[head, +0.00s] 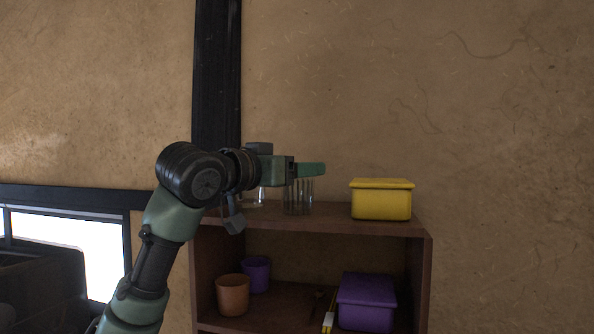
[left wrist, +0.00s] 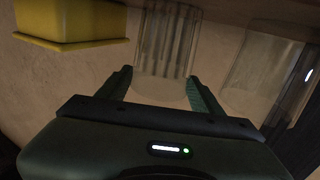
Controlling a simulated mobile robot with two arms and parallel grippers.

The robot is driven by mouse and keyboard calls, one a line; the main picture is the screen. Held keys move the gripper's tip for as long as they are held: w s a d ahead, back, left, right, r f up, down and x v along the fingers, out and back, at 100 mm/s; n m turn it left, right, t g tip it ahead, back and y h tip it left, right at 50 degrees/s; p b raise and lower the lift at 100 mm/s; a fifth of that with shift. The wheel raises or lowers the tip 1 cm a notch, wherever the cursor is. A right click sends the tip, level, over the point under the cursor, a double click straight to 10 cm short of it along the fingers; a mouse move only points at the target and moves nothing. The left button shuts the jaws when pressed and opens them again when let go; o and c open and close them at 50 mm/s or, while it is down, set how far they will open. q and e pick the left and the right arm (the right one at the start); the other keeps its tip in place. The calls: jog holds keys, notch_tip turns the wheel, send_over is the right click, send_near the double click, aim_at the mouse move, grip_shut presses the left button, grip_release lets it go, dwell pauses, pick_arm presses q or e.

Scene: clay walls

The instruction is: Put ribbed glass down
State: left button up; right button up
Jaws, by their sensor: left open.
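The ribbed glass (head: 299,197) is clear and stands upright on the top board of the brown shelf unit (head: 330,222). In the left wrist view the ribbed glass (left wrist: 168,42) shows at the top, in line with the gap between my fingers. My left gripper (head: 312,171) is open beside the glass's upper part. The left wrist view shows its two green fingers (left wrist: 160,76) spread apart. I cannot tell whether a finger touches the glass. My right gripper is not in view.
Another clear glass (left wrist: 262,62) stands close beside, partly behind my gripper in the head view. A yellow lidded box (head: 381,200) stands to the right on the top board. Below are an orange cup (head: 233,295), a purple cup (head: 256,274) and a purple box (head: 366,303).

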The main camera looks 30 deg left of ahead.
pick_arm(q)
jog(key=s+a+b, duration=0.1)
jog(key=s+b, duration=0.4)
jog(key=s, duration=0.6)
jog(key=shift+s+a+b, duration=0.3)
jog(key=shift+s+b, duration=0.05)
jog(key=shift+b, duration=0.05)
jog(key=shift+f, duration=0.1)
